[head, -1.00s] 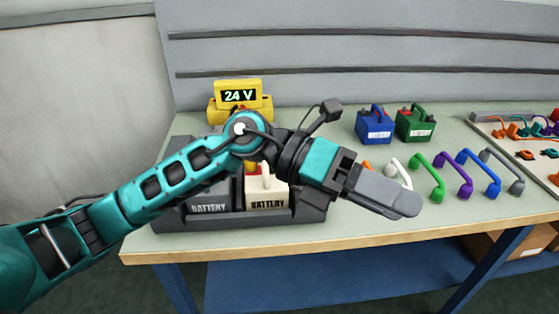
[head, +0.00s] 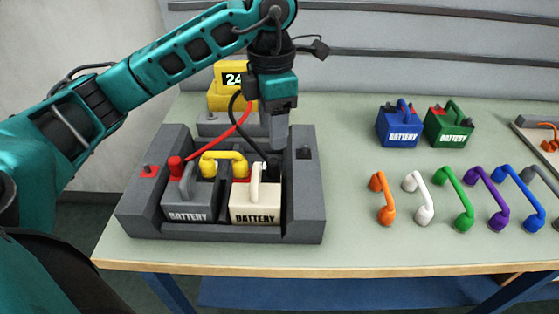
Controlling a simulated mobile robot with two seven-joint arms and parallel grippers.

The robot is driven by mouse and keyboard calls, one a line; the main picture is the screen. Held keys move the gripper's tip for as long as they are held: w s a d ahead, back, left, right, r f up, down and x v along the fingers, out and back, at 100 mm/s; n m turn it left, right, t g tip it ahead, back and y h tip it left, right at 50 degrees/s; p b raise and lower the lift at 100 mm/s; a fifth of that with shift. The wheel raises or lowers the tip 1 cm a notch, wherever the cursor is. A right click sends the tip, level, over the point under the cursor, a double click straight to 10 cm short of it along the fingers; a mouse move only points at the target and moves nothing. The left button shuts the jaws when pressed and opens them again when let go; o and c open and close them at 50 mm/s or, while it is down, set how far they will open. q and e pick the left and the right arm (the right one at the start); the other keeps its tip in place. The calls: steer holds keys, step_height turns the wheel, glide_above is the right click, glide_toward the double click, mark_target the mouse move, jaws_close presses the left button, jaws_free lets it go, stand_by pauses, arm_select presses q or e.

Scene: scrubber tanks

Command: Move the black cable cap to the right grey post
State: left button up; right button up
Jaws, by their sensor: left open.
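My left gripper (head: 279,143) points down over the right half of the dark grey battery tray (head: 305,200). It is open; its fingers are seen nearly edge-on and overlap. The black cable (head: 237,112) curves down from the meter to the black cap (head: 273,161), just below the fingertips at the back of the white battery (head: 255,203). The cap is partly hidden, and I cannot tell whether the fingers touch it. The right grey post (head: 303,152) is a small dark stub on the tray's right side, with no cap on it. My right gripper is out of view.
A red cap (head: 176,165) with a red cable sits on the grey battery (head: 190,205). A yellow connector (head: 223,162) bridges the batteries. The yellow meter (head: 228,78) stands behind. Blue (head: 399,125) and green batteries (head: 449,125) and several coloured handles stand right; table between is clear.

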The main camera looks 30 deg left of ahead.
mark_target(273, 161)
arm_select(q)
steer(key=shift+s, duration=0.15)
step_height(273, 161, down, 8)
steer(key=b, duration=0.6)
steer(key=shift+f, duration=0.1)
steer(key=shift+f+b, duration=0.3)
steer(key=shift+b, duration=0.15)
steer(key=shift+f, duration=0.1)
stand_by(0.4)
jaws_close()
stand_by(0.5)
